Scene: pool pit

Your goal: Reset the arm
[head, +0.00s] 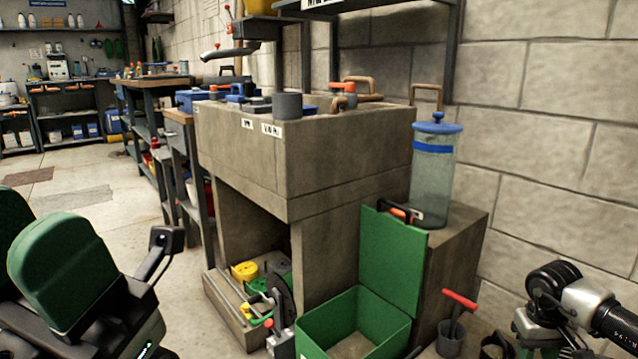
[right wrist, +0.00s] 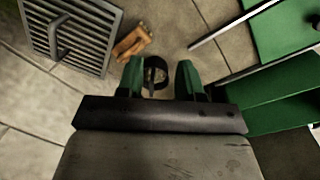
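My left gripper (head: 34,228) fills the lower left corner of the head view, close to the camera, with its green fingers overlapping. The gap between them is not clear, and I see nothing held. My right arm (head: 590,305) comes in at the lower right of the head view, and its fingers are not visible there. In the right wrist view my right gripper (right wrist: 160,66) points down at the floor with its two green fingers apart. A small dark ring-shaped object (right wrist: 156,64) shows between the fingers, seemingly below them.
An open green box (head: 365,318) stands before a concrete sink block (head: 270,160). A clear canister (head: 432,185) with a blue lid stands on a low plinth. A dark cup (head: 450,337) holds a red-handled tool. A floor grate (right wrist: 75,35) lies left. Open floor (head: 70,190) extends left.

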